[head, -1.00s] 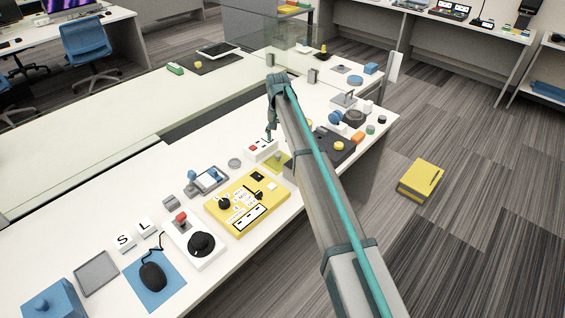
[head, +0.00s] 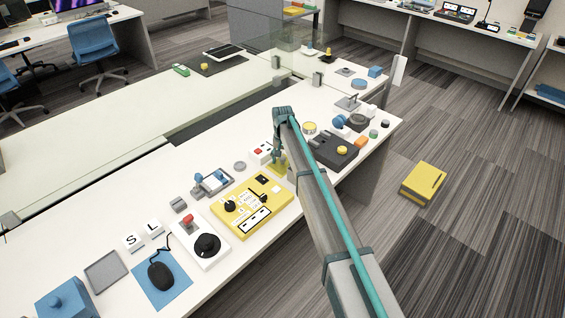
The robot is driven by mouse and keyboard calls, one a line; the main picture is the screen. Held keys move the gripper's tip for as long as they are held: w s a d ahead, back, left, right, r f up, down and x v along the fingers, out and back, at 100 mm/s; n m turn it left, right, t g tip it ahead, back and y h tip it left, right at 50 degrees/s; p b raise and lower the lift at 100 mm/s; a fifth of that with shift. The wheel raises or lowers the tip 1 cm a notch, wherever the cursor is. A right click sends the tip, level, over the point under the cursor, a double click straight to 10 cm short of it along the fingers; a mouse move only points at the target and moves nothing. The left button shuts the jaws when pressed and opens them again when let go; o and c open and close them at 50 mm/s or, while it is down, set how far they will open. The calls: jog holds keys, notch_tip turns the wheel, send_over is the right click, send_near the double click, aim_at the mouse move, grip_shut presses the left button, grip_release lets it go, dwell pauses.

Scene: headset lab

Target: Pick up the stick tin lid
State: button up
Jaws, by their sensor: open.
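My gripper (head: 278,155) points down over the white table in the head view, open, its fingers small and partly hidden by my arm. Right at its fingertips is a small flat yellow square piece with a raised middle (head: 277,169), perhaps the stick tin lid; I cannot tell for sure. I cannot tell whether the fingers touch it. A blue box with a round knob on top (head: 66,301) stands at the near left corner.
Just left of my gripper are a white box with a red top (head: 262,152) and a yellow control panel (head: 250,205). A black panel with a yellow button (head: 335,148) lies to the right, beyond my arm. A grey tray (head: 105,271) lies near the left end.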

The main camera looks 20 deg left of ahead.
grip_shut()
dwell(0.3)
jog(key=shift+r, duration=0.15)
